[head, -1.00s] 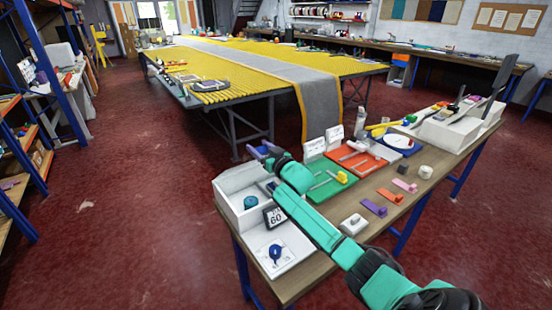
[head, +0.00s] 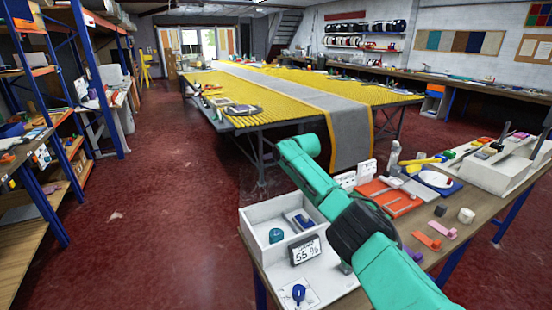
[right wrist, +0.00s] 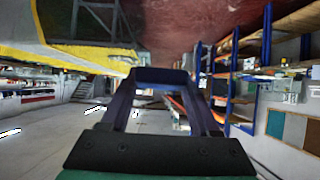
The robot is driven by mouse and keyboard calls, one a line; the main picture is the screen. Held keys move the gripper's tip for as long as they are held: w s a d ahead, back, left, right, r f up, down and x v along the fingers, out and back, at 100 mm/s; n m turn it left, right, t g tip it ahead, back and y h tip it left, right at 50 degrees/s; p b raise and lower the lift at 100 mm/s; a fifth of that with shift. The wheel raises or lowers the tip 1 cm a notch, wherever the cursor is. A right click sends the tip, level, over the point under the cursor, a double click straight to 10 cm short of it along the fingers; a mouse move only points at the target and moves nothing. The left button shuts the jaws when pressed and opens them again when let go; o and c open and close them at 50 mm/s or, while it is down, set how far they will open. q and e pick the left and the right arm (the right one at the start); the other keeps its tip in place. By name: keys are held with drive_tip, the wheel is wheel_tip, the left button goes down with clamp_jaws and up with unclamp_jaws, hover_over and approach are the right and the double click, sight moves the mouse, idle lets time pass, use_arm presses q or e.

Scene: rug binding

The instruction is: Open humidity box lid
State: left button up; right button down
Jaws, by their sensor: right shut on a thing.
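The white humidity box (head: 250,238) stands at the near left end of the workbench. Its top is open, and a teal round thing (head: 277,236) and a blue piece (head: 302,221) show inside. A display at its front (head: 305,252) reads 55 %. I see no separate lid clearly. My right arm reaches across beside and above the box; its fingers are hidden in the head view. In the right wrist view my right gripper (right wrist: 160,80) is shut on a dark blue bar (right wrist: 160,75) lying across the fingertips; I cannot tell what it belongs to. My left gripper is not in view.
A white card with a blue round piece (head: 299,292) lies in front of the box. An orange tray (head: 390,200), small coloured clips (head: 427,241) and a white rack (head: 490,172) are to the right.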

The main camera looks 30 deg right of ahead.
drive_tip(key=shift+f, duration=0.25)
drive_tip(key=shift+c, duration=0.6)
unclamp_jaws()
drive_tip(key=shift+w, duration=0.25)
drive_tip(key=shift+s, duration=0.15)
drive_tip(key=shift+v, duration=1.25)
drive_tip(key=b+v, duration=0.4)
drive_tip(key=v, duration=0.7)
drive_tip(key=shift+s+r, duration=0.2)
drive_tip(key=shift+r, duration=0.2)
